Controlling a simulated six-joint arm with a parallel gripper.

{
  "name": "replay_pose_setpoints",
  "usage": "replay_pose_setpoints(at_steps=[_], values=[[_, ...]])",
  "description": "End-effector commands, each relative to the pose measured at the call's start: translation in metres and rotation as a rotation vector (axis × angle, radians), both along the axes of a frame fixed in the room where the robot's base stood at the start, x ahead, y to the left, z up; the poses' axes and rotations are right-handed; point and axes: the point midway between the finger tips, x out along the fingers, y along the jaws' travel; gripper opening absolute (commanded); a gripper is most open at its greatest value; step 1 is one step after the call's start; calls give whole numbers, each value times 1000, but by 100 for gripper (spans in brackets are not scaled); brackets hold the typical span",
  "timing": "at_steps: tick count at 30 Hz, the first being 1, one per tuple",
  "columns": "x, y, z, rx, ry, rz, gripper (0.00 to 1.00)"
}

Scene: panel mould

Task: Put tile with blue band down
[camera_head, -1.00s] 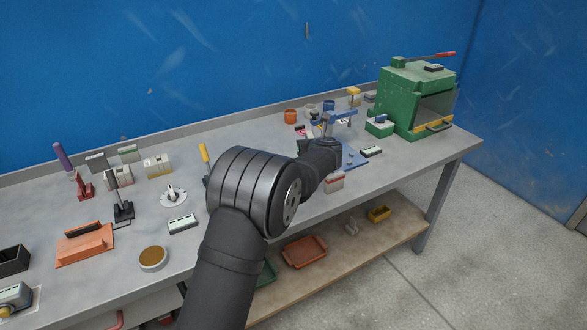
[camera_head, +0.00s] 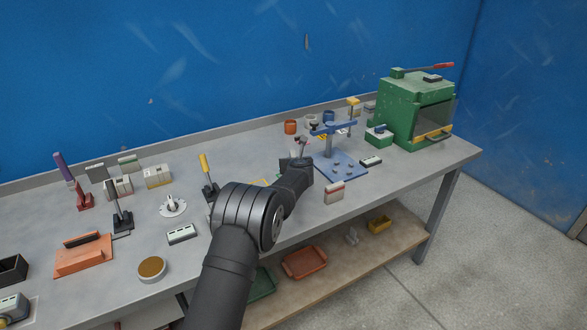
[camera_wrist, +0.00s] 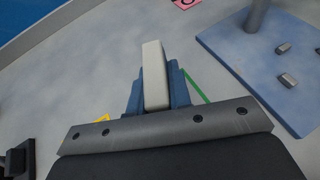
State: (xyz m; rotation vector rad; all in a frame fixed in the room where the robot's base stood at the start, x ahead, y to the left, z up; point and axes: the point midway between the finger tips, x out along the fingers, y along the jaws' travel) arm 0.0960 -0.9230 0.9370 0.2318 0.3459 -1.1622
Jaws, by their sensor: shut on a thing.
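My gripper (camera_wrist: 155,95) has blue fingers shut on a pale whitish tile (camera_wrist: 153,65) in the wrist view. The tile is narrow and points away from the wrist, above the grey bench. I cannot make out a blue band on it. A green outline (camera_wrist: 197,85) and a yellow outline (camera_wrist: 103,119) on the bench show partly beside the fingers, the rest hidden. My arm hides most of the gripper and tile there.
A blue plate with a post (camera_head: 341,165) stands right of my gripper. A yellow-handled clamp (camera_head: 207,180) stands to the left. A green oven (camera_head: 415,110) is at the far right.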

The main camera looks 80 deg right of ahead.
Motion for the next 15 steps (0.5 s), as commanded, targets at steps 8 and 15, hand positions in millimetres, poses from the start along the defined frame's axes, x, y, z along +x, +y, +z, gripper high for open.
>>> replay_pose_setpoints(at_steps=[8, 15], values=[[-1, 0, -28, -1, 0, -1, 0], [-1, 0, -29, 0, 0, -1, 0]])
